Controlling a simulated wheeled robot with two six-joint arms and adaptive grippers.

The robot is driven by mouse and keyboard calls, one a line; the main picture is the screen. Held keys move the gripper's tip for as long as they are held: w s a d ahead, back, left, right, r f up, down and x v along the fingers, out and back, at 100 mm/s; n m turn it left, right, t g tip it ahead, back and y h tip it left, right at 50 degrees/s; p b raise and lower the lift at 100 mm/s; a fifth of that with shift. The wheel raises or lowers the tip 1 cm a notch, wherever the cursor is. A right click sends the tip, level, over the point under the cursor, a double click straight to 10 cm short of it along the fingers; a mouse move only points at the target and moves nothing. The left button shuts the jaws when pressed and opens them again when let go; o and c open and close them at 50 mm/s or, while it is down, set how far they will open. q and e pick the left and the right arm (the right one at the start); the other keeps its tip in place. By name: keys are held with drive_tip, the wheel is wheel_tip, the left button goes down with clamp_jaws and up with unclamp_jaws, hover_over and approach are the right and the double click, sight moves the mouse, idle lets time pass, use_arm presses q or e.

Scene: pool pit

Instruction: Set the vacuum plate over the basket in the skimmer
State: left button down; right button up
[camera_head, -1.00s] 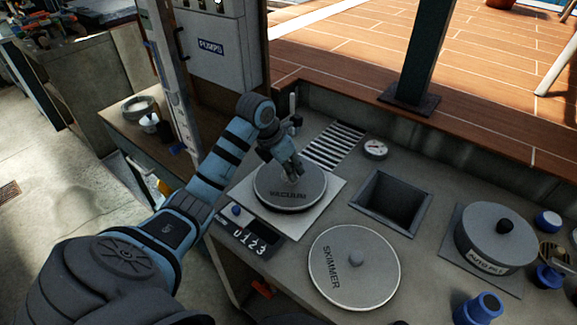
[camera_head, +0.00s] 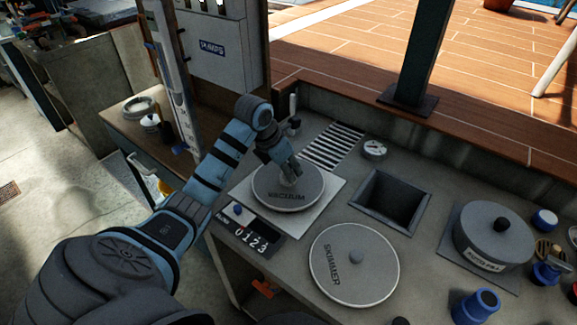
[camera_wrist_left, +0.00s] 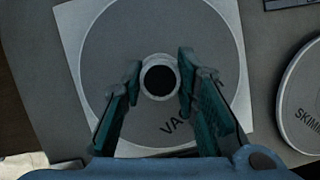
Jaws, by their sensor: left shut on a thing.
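The round grey vacuum plate (camera_head: 287,198), marked VACUUM, lies on a pale square pad (camera_head: 326,192) on the counter. In the left wrist view the plate (camera_wrist_left: 105,55) has a raised ring with a dark hole at its middle. My left gripper (camera_head: 290,174) is over the plate's middle, shut on that raised neck; in the wrist view its fingers (camera_wrist_left: 159,82) sit on both sides of it. The grey lid marked SKIMMER (camera_head: 345,280) lies flat in front, to the right of the plate. No basket can be made out. My right gripper is not in view.
A dark square opening (camera_head: 390,203) is right of the plate. A lidded grey round pot (camera_head: 494,237) and blue fittings (camera_head: 476,306) stand at the right. A slotted grate (camera_head: 332,146) and a gauge (camera_head: 374,149) are behind. A number panel (camera_head: 250,232) is in front of the pad.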

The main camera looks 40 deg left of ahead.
use_arm(q)
drive_tip(key=shift+f, duration=0.1)
drive_tip(key=shift+f+b, duration=0.4)
drive_tip(key=shift+f, duration=0.15)
drive_tip(key=shift+f, duration=0.25)
idle(0.8)
drive_tip(key=c, duration=1)
unclamp_jaws()
drive_tip(key=shift+r+p, duration=1.95)
drive_tip(key=shift+r, duration=0.55)
drive_tip(key=shift+r, duration=0.1)
